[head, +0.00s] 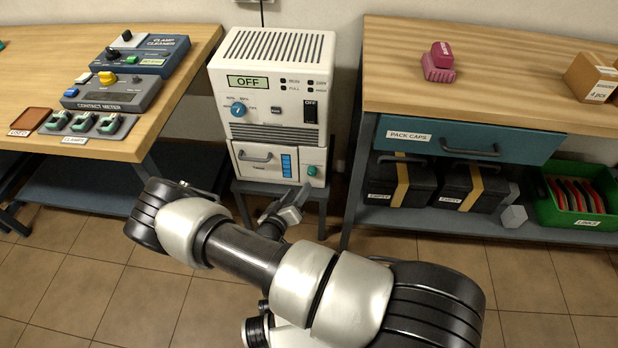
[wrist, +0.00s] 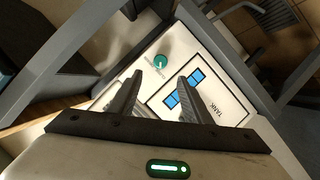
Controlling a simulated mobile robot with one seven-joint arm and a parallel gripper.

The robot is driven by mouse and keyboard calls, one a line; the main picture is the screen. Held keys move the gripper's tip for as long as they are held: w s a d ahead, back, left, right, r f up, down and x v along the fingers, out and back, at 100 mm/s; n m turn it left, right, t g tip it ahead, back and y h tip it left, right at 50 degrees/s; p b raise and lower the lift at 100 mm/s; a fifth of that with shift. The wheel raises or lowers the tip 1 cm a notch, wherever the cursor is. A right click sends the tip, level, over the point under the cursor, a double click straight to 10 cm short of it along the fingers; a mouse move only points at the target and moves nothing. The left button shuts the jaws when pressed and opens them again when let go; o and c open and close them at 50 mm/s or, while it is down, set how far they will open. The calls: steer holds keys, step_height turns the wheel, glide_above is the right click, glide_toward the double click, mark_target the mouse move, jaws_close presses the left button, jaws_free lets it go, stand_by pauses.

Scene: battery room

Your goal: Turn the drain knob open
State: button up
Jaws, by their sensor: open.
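The drain knob (head: 312,171) is a small round teal knob on the right of the lower front panel of a white dehumidifier-like machine (head: 271,92). In the wrist view the green knob (wrist: 160,61) sits on the white panel beyond my fingertips. My gripper (head: 297,196) is in front of the machine's lower right, just below the knob. In the wrist view my gripper (wrist: 160,82) has its two dark fingers spread apart, with nothing between them. The knob appears ahead of the left finger, apart from it. The small label beside it is too blurred to read.
The machine's display reads OFF. A tank drawer with a handle (head: 255,156) and blue level window (head: 289,163) is left of the knob. Wooden benches (head: 190,60) flank the machine, the right one with a teal drawer (head: 465,141). Tiled floor is free in front.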

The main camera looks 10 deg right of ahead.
mark_target(311, 173)
steer(key=b+x, duration=0.2)
steer(key=x, duration=0.8)
steer(key=shift+w+d+f, duration=0.15)
steer(key=shift+w, duration=0.2)
steer(key=c, duration=1.1)
